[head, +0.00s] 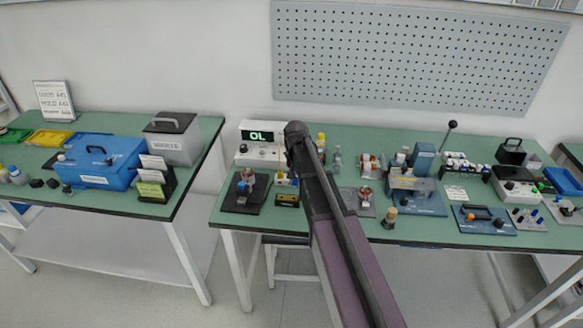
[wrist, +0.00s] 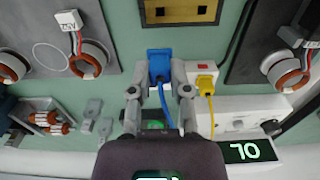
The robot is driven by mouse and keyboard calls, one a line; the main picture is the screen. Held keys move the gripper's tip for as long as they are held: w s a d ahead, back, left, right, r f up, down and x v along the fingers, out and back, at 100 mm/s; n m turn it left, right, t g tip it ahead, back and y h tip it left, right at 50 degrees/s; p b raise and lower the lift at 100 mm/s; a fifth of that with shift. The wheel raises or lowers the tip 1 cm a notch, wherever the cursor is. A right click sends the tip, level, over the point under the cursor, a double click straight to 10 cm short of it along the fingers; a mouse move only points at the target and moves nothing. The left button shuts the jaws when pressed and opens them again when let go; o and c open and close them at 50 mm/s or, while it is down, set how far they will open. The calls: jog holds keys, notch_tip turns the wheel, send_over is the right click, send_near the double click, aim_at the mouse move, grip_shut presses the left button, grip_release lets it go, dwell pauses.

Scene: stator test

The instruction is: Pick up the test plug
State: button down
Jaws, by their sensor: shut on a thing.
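A blue plug (wrist: 159,64) with a blue cable is between the fingers of my gripper (wrist: 161,78) in the wrist view. My gripper is shut on it, with one finger on each side. A yellow plug (wrist: 204,85) with a yellow cable sits in a white socket block (wrist: 201,67) just right of the right finger. I cannot tell whether the blue plug is still in a socket. In the head view my arm hides most of the gripper and the blue plug.
A meter (head: 262,143) with a green "OL" display stands behind. It also shows upside down in the wrist view (wrist: 235,151). A yellow-and-black box (wrist: 180,10) is close by. Copper coils on dark plates (wrist: 93,60) flank the area. Several instruments crowd the bench's right side.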

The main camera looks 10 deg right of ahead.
jog(key=s, duration=0.8)
jog(key=shift+r+p, duration=0.3)
jog(key=shift+r, duration=0.1)
jog(key=shift+s, duration=0.1)
jog(key=shift+r+p, duration=0.9)
jog(key=w+d, duration=0.4)
jog(key=w, duration=1)
jog(key=shift+w, duration=0.4)
jog(key=shift+f, duration=0.25)
jog(key=shift+f+b, duration=1.9)
jog(key=shift+b, duration=0.25)
